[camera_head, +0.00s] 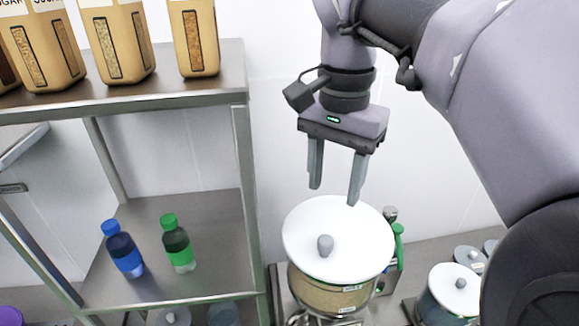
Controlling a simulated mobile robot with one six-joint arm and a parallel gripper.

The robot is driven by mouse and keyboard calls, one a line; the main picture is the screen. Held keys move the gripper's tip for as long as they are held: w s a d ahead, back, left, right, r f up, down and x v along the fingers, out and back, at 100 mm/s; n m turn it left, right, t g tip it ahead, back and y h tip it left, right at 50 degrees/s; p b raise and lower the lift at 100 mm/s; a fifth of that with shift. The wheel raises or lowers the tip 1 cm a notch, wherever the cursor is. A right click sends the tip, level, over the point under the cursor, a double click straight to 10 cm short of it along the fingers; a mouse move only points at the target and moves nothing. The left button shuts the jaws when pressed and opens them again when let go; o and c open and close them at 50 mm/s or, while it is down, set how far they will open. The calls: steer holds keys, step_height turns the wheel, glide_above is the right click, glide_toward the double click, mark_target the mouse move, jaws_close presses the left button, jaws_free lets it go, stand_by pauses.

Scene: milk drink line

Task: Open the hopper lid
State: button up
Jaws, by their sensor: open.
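The hopper lid (312,219) is a round white disc with a grey knob (325,245) near its middle. It lies flat on top of the hopper (330,293), a clear round container with tan contents. My gripper (335,195) is open and empty, fingers pointing down. It appears above the far part of the lid, behind the knob as seen here. I cannot tell how high the fingertips are above the lid.
A metal shelf (238,70) stands left, with tan sugar bags (196,35) on top. Blue (123,250) and green (178,245) bottles stand on its lower level. A green-handled part (398,243) is right beside the hopper. Another white-lidded container (451,287) stands further right.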

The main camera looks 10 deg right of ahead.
mark_target(325, 240)
step_height(325, 240, down, 12)
steer(key=b, duration=0.2)
steer(key=shift+w+f+b, duration=0.1)
steer(key=shift+f+b, duration=0.05)
steer(key=shift+b, duration=0.15)
steer(key=shift+w+f, duration=0.2)
steer(key=shift+f, duration=0.1)
steer(key=shift+a, duration=0.1)
jaws_close()
stand_by(0.7)
